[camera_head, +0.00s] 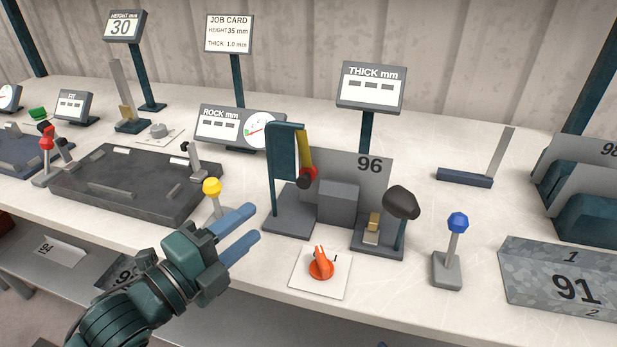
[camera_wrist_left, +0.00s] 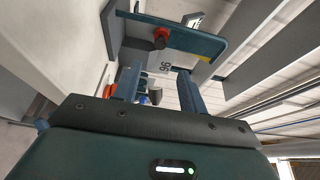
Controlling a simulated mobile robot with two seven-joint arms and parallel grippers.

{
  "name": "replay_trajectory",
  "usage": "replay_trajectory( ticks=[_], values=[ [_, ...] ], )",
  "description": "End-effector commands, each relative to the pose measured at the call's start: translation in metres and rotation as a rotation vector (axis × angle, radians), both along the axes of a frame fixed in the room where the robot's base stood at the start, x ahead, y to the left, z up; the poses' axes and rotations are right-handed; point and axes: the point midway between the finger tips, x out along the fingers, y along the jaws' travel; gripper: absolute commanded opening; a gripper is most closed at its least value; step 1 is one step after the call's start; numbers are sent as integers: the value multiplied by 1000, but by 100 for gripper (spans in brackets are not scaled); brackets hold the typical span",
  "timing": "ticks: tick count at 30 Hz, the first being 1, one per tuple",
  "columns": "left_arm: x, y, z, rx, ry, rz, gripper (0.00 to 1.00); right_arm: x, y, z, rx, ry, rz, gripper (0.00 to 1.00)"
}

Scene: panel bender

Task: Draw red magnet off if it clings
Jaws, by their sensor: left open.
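A red piece with a dark round end (camera_head: 308,176), which looks like the red magnet, is at the lower end of a yellow strip on a teal stand (camera_head: 283,150). It is in front of the grey panel marked 96 (camera_head: 375,180); I cannot tell whether it touches the panel. A red round part (camera_wrist_left: 161,38) shows on the teal piece in the left wrist view. My left gripper (camera_head: 256,223) is open and empty, left of and below the stand, its blue fingers pointing toward it. The gap between the fingers also shows in the left wrist view (camera_wrist_left: 160,88).
A yellow-topped lever (camera_head: 212,188) stands just behind my left gripper. An orange knob (camera_head: 321,266) is on a white plate in front of the stand. A blue-topped lever (camera_head: 457,224) and a block marked 91 (camera_head: 560,278) are to the right. The table between is clear.

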Motion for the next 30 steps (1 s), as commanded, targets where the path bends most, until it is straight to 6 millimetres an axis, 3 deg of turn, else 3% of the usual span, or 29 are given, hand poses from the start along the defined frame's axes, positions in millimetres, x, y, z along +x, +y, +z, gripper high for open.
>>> replay_trajectory(
  ticks=[18,30],
  values=[
    [83,-71,2,-2,1,0,42,-2,0,5,-19,7,6,36],
    [98,-84,1,1,-1,0,42,-3,0,4,-22,10,6,36]
  ],
)
